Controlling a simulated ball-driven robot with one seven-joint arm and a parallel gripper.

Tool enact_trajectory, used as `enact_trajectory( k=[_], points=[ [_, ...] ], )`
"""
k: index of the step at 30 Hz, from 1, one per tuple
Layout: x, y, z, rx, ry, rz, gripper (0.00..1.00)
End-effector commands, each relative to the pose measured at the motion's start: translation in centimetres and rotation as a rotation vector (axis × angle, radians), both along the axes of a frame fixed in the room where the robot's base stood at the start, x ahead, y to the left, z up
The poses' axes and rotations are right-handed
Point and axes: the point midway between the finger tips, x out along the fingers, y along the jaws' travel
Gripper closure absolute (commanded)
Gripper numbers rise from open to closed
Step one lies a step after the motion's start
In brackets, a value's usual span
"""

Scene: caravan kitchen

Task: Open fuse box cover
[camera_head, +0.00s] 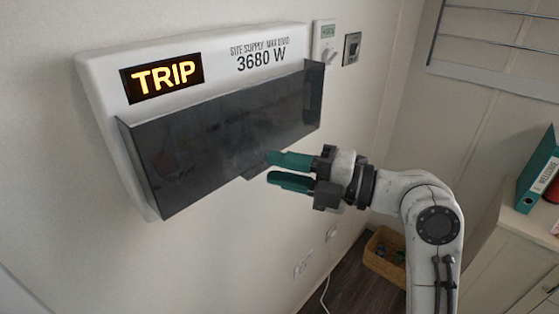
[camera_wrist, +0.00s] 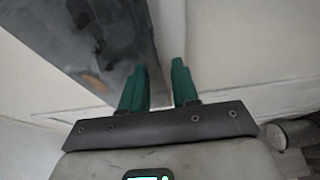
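The fuse box (camera_head: 105,75) is a white wall unit with a lit TRIP display. Its dark glossy cover (camera_head: 205,140) spans the lower front and looks shut. A small dark tab shows at the cover's lower edge (camera_head: 257,171). My gripper (camera_head: 270,169) has green fingers, apart and pointing left, near that tab. In the wrist view the fingers (camera_wrist: 158,82) are apart by a gap with no object visible in it. The cover (camera_wrist: 95,35) is at the upper left there, partly behind the left finger. I cannot tell whether a finger touches the cover or tab.
A white switch (camera_head: 326,42) and a dark one (camera_head: 351,48) are right of the box. A wooden crate (camera_head: 384,262) is on the floor below. A cabinet (camera_head: 515,240) with a teal binder (camera_head: 538,170) stands at right. The wall below the box is mostly clear.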

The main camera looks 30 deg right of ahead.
Motion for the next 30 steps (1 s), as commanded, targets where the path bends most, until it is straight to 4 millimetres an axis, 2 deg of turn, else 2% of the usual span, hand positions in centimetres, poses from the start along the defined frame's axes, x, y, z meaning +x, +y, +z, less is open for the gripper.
enact_trajectory(
  k=[12,22,30],
  points=[
    [0.66,0.61,-0.08,-0.001,0.001,0.000,0.70],
    [0.64,0.59,-0.07,-0.001,0.001,0.000,1.00],
    [0.64,0.59,-0.10,-0.001,0.001,0.000,1.00]
  ],
)
